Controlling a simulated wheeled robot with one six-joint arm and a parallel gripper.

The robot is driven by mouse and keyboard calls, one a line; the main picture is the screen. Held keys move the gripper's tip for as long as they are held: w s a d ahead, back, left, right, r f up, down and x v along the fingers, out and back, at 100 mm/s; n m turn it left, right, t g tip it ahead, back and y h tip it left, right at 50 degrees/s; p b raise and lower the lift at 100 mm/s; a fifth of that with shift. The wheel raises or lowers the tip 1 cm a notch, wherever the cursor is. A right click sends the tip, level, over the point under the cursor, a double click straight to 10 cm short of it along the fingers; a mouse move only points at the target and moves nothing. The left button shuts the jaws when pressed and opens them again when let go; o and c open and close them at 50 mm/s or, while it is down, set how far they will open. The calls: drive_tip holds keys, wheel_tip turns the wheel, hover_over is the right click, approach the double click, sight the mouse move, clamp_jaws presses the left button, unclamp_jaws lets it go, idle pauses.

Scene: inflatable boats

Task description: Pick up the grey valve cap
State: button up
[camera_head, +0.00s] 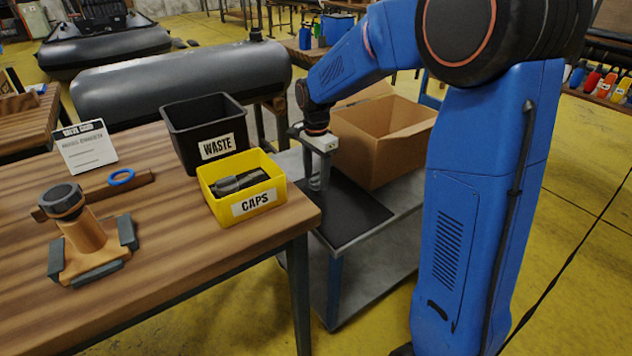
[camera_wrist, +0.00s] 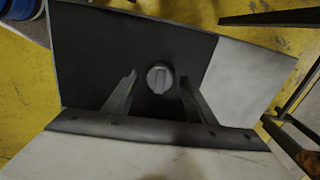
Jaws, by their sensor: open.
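A round grey valve cap (camera_wrist: 160,77) with a raised bar across its top lies on a black mat (camera_wrist: 90,65) in the wrist view. My gripper (camera_wrist: 159,80) is open above the mat. Its fingertips appear on the left and right of the cap, with a gap on each side. The height of the fingers over the cap is hard to tell. In the head view my gripper (camera_head: 318,180) points down over the black mat (camera_head: 350,215) on the grey cart. I cannot make out the cap there.
An open cardboard box (camera_head: 385,145) stands on the cart (camera_head: 390,235) behind the mat. The wooden table (camera_head: 170,235) holds a yellow CAPS bin (camera_head: 275,200) with dark pieces, a black WASTE bin (camera_head: 180,130), a blue ring (camera_head: 121,177) and a dark-topped wooden fixture (camera_head: 85,235).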

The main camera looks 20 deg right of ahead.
drive_tip(key=shift+c, duration=0.6)
drive_tip(key=c, duration=0.8)
